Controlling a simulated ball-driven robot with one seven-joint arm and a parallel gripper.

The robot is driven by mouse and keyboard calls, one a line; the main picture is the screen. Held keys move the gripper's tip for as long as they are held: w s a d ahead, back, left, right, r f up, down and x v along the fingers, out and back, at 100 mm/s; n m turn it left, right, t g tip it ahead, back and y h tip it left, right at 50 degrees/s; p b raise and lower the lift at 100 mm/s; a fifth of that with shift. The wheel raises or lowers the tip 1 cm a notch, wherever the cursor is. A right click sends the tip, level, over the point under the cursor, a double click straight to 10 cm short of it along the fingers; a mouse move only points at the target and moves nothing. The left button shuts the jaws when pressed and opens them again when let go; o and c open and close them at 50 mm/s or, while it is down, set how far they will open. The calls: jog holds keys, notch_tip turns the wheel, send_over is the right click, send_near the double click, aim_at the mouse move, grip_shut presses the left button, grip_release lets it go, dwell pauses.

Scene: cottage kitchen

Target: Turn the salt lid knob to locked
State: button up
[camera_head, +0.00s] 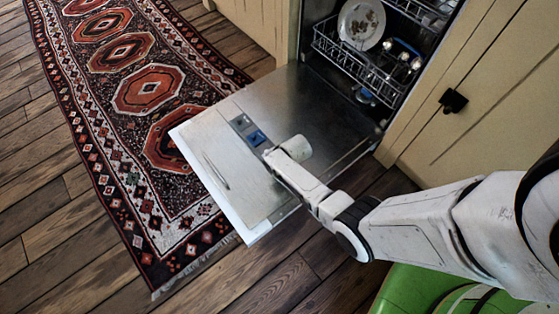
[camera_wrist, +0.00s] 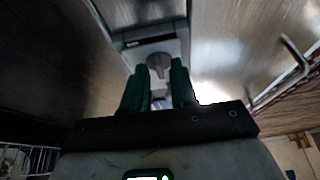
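The salt lid knob (camera_wrist: 159,60) is a round grey knob with a raised grip, set in a grey panel (camera_wrist: 130,42) in the wrist view. In the head view a small grey panel (camera_head: 242,124) with a blue part (camera_head: 256,137) lies on the open dishwasher door. My gripper (camera_wrist: 158,70) has two dark green fingers, apart, with their tips at either side of the knob's near part. Whether they touch the knob I cannot tell. The knob's lock marks are too small to read. In the head view my arm's end lies over the door and hides the fingers.
The open dishwasher door (camera_head: 205,157) lies flat above the floor. A rack (camera_head: 352,64) with a plate (camera_head: 361,22) is inside the dishwasher. A patterned rug (camera_head: 150,90) covers the floor at left. A cabinet door with a black knob (camera_head: 453,100) stands at right.

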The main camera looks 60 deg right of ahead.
jog(key=shift+o, duration=0.5)
jog(key=shift+r, duration=0.1)
jog(key=shift+s+r+p, duration=0.1)
jog(key=shift+r+p, duration=0.2)
jog(key=shift+p, duration=0.05)
jog(key=p+v, duration=0.6)
jog(key=v, duration=0.4)
jog(key=shift+s+a+f, duration=0.1)
jog(key=shift+a, duration=0.05)
